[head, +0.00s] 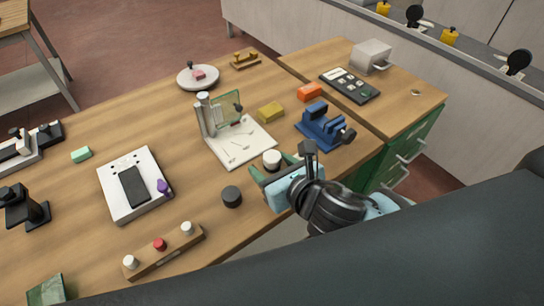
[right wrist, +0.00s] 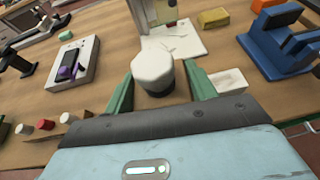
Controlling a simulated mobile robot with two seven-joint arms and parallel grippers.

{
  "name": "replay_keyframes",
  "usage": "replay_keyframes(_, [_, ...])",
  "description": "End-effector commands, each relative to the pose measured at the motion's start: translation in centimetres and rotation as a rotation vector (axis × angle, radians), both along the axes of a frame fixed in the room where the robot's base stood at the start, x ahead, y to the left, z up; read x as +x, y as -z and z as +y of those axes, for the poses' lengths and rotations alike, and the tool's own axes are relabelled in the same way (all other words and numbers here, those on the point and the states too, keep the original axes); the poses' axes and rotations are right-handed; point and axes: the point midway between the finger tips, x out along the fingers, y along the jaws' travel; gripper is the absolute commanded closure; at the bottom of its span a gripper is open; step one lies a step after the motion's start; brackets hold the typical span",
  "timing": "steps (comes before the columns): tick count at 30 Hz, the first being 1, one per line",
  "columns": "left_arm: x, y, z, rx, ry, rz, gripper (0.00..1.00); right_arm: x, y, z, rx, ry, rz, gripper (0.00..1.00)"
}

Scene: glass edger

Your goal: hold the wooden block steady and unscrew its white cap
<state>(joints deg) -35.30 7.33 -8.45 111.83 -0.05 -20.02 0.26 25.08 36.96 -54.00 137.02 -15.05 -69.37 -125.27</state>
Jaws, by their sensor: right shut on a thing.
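A long wooden block (head: 178,253) lies near the table's front edge, with a white cap at each end and a red cap (head: 160,244) between. Its caps also show at the left of the right wrist view, where a white cap (right wrist: 68,117) is nearest my gripper. My right gripper (head: 270,175) is well to the right of the block. The fingers do not touch the block. My left gripper is out of view.
A black round puck (head: 231,196) stands between the block and my right gripper. A white device with a dark screen (head: 117,198) lies behind the block. A white board (head: 225,152), yellow block (head: 271,111) and blue vise (head: 322,128) are beyond the gripper.

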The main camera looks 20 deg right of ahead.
Motion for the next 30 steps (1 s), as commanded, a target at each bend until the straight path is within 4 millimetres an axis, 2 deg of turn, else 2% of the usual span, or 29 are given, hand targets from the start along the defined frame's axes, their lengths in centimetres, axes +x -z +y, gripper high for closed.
replay_keyframes(7, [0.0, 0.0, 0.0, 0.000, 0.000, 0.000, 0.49, -0.1, -0.1, 0.0, 0.001, 0.000, -0.002, 0.70])
replay_keyframes(8, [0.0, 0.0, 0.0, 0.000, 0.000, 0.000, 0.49, -0.1, -0.1, 0.0, 0.001, 0.000, -0.002, 0.45])
replay_keyframes(17, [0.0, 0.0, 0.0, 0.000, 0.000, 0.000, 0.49, -0.1, -0.1, 0.0, 0.001, 0.000, -0.002, 0.84])
replay_keyframes(20, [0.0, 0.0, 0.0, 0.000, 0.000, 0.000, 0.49, 0.1, -0.1, -0.2, -0.001, 0.006, -0.002, 0.85])
replay_keyframes(23, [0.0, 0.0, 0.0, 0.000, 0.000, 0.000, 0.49, 1.3, -0.4, -1.5, -0.006, 0.045, -0.005, 0.85])
replay_keyframes(30, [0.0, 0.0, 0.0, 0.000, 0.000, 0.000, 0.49, 5.5, -1.8, -7.5, -0.007, 0.207, -0.002, 0.85])
